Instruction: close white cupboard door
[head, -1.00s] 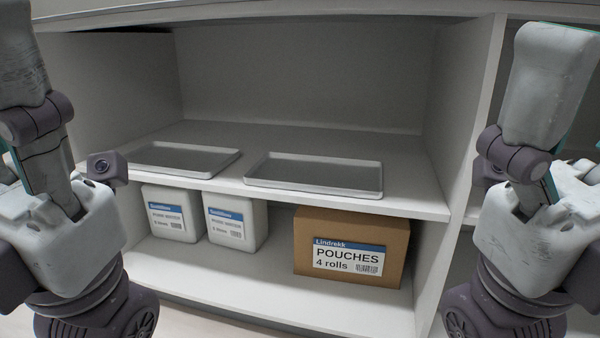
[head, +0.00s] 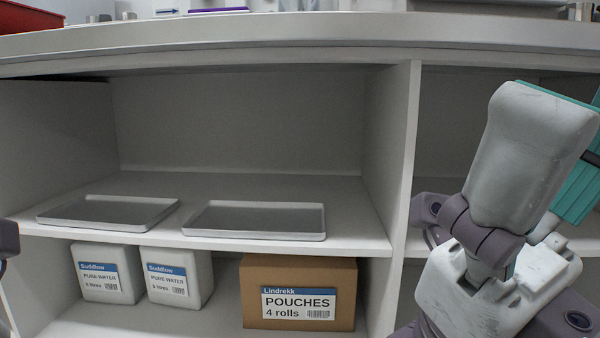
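The white cupboard (head: 402,150) stands open in front of me, with its shelves and contents in plain sight. I cannot make out its door in this view. My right gripper (head: 545,150) is at the right, in front of the right-hand compartment, with its fingers pointing up. Its near finger covers most of the other, so the gap between them is hidden. It does not visibly touch the cupboard. Of my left arm only a small dark piece shows at the left edge; its fingers are out of view.
Two grey trays (head: 255,220) lie on the middle shelf (head: 345,235). Below are two white water containers (head: 181,262) and a cardboard box (head: 250,290) marked POUCHES. The worktop (head: 300,32) above carries a red tray (head: 28,17) at the far left.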

